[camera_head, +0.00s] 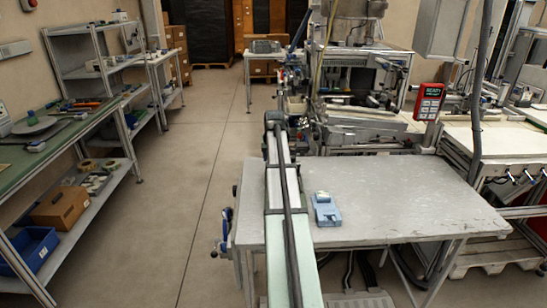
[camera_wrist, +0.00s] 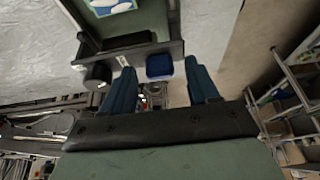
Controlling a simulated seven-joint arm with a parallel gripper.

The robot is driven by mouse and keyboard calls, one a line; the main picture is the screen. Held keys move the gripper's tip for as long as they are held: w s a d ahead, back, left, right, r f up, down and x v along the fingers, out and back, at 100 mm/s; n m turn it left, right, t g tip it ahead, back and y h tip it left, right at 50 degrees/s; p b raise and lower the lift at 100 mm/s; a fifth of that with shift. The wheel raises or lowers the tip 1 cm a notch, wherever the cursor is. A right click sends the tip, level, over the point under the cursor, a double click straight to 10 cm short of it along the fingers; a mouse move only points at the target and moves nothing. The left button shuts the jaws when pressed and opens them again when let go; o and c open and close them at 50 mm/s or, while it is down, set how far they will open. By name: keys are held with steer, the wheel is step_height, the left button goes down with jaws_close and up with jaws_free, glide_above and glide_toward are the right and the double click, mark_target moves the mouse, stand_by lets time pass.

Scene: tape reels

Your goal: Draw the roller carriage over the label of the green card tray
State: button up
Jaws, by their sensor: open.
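In the wrist view, part of the green card tray (camera_wrist: 106,8) shows at the top, with a white and blue label (camera_wrist: 116,4) cut off by the frame edge. The roller carriage (camera_wrist: 125,52) is a dark bar frame with a black roller across the tray's lower end and a round knob at its left. A dark blue block (camera_wrist: 159,66) on the frame's near side lies ahead of the gap between my fingertips. My gripper (camera_wrist: 150,76) is open, its two blue fingers spread and nothing between them.
In the head view, a light blue device (camera_head: 326,210) sits on the grey table (camera_head: 420,205); the table's right part is clear. Blue fittings (camera_head: 226,222) hang at its left edge. A machine (camera_head: 355,110) stands behind; shelving (camera_head: 85,190) is at left.

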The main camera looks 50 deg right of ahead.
steer(key=shift+f, duration=0.25)
jaws_close()
stand_by(0.5)
